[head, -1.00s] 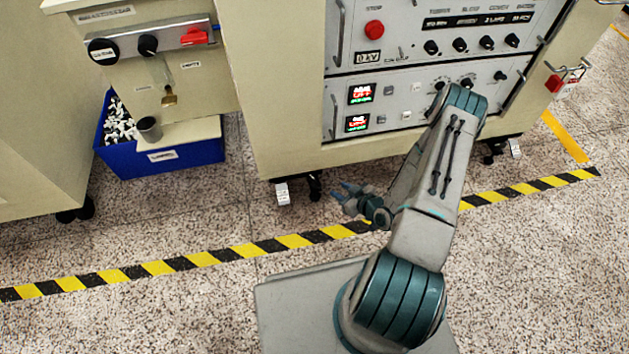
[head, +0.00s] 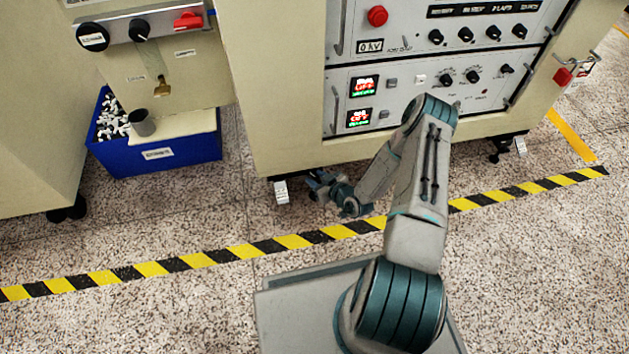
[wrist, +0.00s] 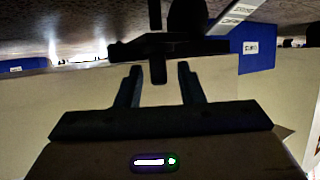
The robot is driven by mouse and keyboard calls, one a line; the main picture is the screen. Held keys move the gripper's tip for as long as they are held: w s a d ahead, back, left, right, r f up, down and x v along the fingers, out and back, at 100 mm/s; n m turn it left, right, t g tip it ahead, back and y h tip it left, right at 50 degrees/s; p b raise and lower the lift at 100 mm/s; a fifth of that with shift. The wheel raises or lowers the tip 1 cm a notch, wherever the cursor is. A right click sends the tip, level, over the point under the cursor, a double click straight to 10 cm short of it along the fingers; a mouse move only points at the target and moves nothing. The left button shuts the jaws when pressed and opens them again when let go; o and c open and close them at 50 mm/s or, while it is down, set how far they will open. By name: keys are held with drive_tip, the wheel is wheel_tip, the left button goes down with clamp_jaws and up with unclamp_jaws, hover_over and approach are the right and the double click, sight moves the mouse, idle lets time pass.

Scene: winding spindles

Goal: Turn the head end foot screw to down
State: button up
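My gripper (head: 316,179) is low beside the bottom edge of the large cream cabinet, just right of a foot with a white tag (head: 281,191). My arm and gripper hide much of the area there. In the wrist view, my gripper (wrist: 160,78) has its two dark fingers apart. A dark foot screw with a crossbar (wrist: 170,48) lies just beyond the fingertips, and its short stub shows between them. I cannot tell whether they touch. The screw's end label is not readable. Another tagged foot (head: 520,145) stands under the cabinet's right end.
The cabinet's control panel (head: 400,75) is above my arm. A blue bin (head: 155,155) stands on the floor at left, and also shows in the wrist view (wrist: 257,50). Yellow-black tape (head: 210,257) crosses the open floor.

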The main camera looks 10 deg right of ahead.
drive_tip(key=shift+w+a+f, duration=0.2)
drive_tip(key=shift+w+a, duration=0.05)
drive_tip(key=shift+w, duration=0.25)
clamp_jaws()
